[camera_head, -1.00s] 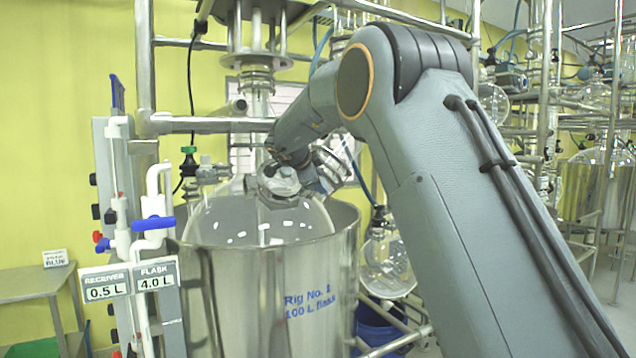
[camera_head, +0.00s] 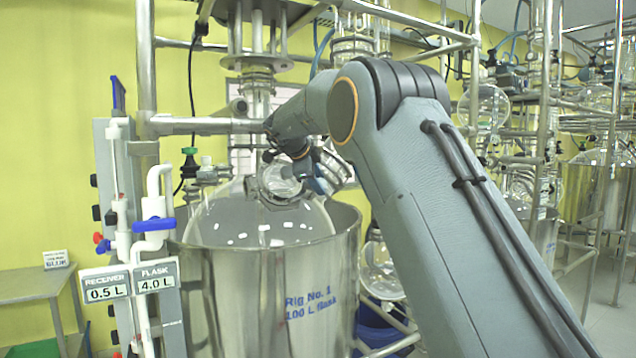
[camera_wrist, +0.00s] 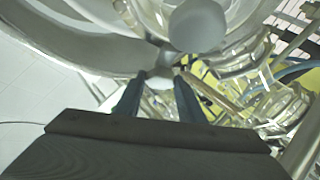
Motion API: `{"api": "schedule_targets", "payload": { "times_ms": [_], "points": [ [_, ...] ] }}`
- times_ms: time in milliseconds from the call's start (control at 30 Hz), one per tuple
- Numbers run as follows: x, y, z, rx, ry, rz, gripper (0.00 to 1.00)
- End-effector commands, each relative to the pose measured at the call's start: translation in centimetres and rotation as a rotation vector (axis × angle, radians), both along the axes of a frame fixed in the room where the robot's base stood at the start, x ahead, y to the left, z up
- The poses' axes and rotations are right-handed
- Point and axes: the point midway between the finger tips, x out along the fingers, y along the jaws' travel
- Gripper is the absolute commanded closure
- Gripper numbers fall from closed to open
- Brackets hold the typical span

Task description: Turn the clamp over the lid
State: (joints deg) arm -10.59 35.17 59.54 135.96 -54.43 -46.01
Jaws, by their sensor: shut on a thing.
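The glass lid (camera_head: 281,180) sits over the port on top of the large glass vessel (camera_head: 262,220). My gripper (camera_head: 304,176) is at the right side of the lid, small and partly hidden there. In the wrist view my gripper (camera_wrist: 160,80) shows two dark blue-grey fingers, shut on a small metal piece, seemingly the end of the clamp (camera_wrist: 161,73). A round grey knob (camera_wrist: 197,25) is just beyond the fingertips. The clamp's full shape and its exact position over the lid cannot be made out in the head view.
The vessel stands in a steel jacket (camera_head: 270,290) marked Rig No. 1. A horizontal steel bar (camera_head: 205,126) and a glass column (camera_head: 257,95) are close behind. A white pipe with a blue valve handle (camera_head: 153,224) stands at left. Glassware and tubing are behind my arm.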

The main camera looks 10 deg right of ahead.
Motion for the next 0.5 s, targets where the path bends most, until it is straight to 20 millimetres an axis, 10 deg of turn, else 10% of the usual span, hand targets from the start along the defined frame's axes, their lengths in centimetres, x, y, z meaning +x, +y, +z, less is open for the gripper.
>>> {"api": "schedule_targets", "payload": {
  "times_ms": [133, 500],
  "points": [
    [0.01, -0.06, 0.27, 0.0, -0.004, 0.0, 0.48],
    [-0.02, -0.03, 0.05, -0.008, -0.004, 0.006, 0.46]
  ]
}}
